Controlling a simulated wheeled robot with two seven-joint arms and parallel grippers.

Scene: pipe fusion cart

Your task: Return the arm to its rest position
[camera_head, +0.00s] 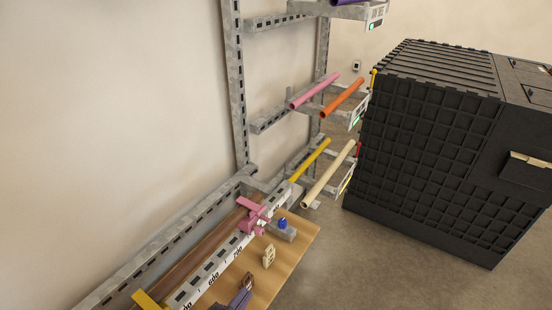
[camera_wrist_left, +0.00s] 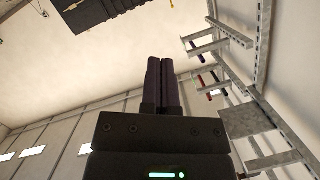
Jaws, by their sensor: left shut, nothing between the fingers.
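My left gripper (camera_wrist_left: 161,65) shows in the left wrist view. Its two dark fingers lie side by side, closed, with nothing between them. They stand clear of everything, against the pale wall and ceiling. In the head view a dark purple-grey shape (camera_head: 240,298) is cut off at the bottom edge; I cannot tell whether it is part of my gripper or a loose piece. My right gripper is in neither view.
A wooden bench (camera_head: 290,252) carries a marked white rail (camera_head: 215,265), a pink clamp (camera_head: 254,215), a blue-topped piece (camera_head: 283,224) and a beige piece (camera_head: 268,256). A metal rack (camera_head: 239,90) holds coloured pipes. A black crate (camera_head: 430,150) stands right; floor between is clear.

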